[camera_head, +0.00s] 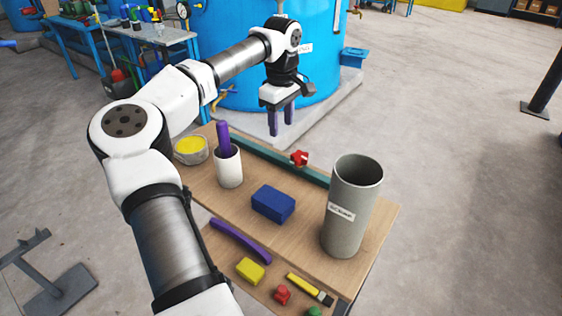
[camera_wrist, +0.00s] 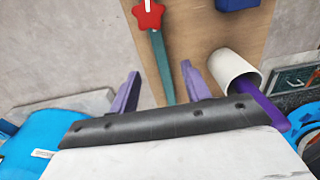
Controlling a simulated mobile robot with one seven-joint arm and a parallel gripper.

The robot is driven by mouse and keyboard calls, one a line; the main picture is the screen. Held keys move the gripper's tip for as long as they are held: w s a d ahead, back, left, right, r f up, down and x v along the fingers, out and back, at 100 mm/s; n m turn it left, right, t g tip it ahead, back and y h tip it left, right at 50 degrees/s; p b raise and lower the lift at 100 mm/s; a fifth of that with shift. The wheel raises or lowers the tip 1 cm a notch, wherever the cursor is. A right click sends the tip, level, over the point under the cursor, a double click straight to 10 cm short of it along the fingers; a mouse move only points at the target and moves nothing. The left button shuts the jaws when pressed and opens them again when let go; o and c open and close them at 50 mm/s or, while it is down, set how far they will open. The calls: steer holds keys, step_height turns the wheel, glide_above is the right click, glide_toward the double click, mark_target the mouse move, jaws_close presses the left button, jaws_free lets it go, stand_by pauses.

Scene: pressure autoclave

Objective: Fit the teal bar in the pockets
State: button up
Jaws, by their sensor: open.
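The teal bar (camera_head: 260,152) is long and thin and lies along the far edge of the wooden table (camera_head: 303,228). A red star-shaped knob (camera_head: 299,158) sits at the bar, covering a short part of it. My gripper (camera_head: 281,128) points down over the far edge of the table, open and empty, near the bar's left half. In the wrist view, the bar (camera_wrist: 163,70) appears between the two purple fingers (camera_wrist: 160,68), with the red knob (camera_wrist: 148,15) toward its far end. It looks apart from the fingers. I cannot make out the pockets in either view.
A white cup (camera_head: 229,170) holding a purple rod (camera_head: 223,138) stands close by the bar. A yellow-filled bowl (camera_head: 191,150), a blue block (camera_head: 273,204) and a tall grey cylinder (camera_head: 352,205) share the table. A lower shelf holds several small items. A blue tank (camera_head: 310,75) stands behind.

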glide_above(281, 158)
step_height(281, 158, down, 6)
steer(key=shift+s+d+f, duration=0.1)
steer(key=shift+f, duration=0.1)
steer(key=shift+f+p, duration=0.4)
steer(key=shift+f, duration=2.25)
steer(key=shift+r, duration=0.1)
jaws_close()
